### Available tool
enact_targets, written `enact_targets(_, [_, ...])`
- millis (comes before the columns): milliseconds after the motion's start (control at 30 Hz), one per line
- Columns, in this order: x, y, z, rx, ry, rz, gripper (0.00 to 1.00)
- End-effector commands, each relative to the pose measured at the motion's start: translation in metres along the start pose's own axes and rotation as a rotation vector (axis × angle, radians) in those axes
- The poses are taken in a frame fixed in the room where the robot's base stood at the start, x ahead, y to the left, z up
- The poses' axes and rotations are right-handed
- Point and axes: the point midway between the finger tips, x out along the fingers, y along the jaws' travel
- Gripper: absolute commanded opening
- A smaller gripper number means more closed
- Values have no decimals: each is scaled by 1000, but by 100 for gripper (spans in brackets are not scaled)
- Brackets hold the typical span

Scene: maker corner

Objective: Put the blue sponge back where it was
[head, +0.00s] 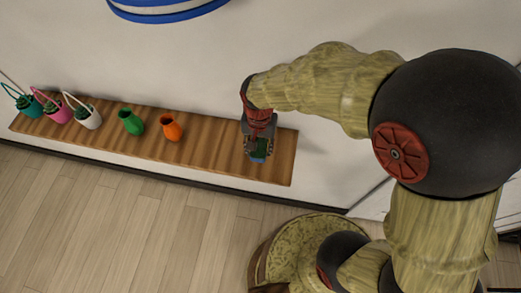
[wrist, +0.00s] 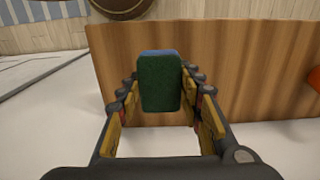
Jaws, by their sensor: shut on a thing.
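The blue sponge (wrist: 159,53) has a dark green face (wrist: 160,84) toward the wrist camera. It sits between the fingers of my gripper (wrist: 158,92), which is shut on it. In the head view my gripper (head: 259,146) is over the right end of the wooden shelf (head: 217,150), and the sponge (head: 260,157) shows just below the fingers. I cannot tell whether the sponge touches the shelf.
The shelf between orange vase and gripper is bare.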

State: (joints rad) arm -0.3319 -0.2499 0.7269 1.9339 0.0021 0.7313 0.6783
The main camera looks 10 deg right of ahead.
Motion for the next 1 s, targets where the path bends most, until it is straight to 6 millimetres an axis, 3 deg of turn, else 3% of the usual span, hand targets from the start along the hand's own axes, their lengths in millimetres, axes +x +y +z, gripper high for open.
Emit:
enact_targets(367, [26,1,-21,1,0,0,13])
enact_targets(567, [53,1,-20,0,0,0,13])
enact_targets(967, [58,0,-20,0,1,-1,13])
enact_targets(1000, [57,0,-20,0,1,-1,38])
